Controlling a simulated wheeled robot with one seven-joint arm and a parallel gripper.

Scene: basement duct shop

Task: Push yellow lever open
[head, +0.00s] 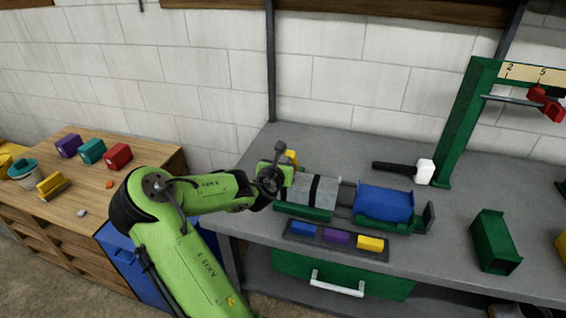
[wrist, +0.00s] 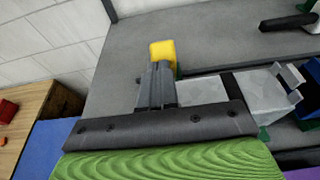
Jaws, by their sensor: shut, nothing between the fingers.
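The yellow lever (wrist: 162,52) stands upright just beyond my fingertips in the wrist view. Part of it also shows behind my wrist in the head view (head: 292,157). My gripper (wrist: 157,72) is shut and empty, its fingers pointing at the lever's lower part. I cannot tell whether the fingertips touch it. The lever is at the left end of a green-based fixture (head: 305,213) holding a grey duct piece (head: 300,188) with a black band. The lever's foot is hidden behind my fingers.
A blue block (head: 385,202) sits on the fixture's right part. A tray (head: 335,243) with blue, purple and yellow blocks lies in front. Bare bench lies behind the fixture.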

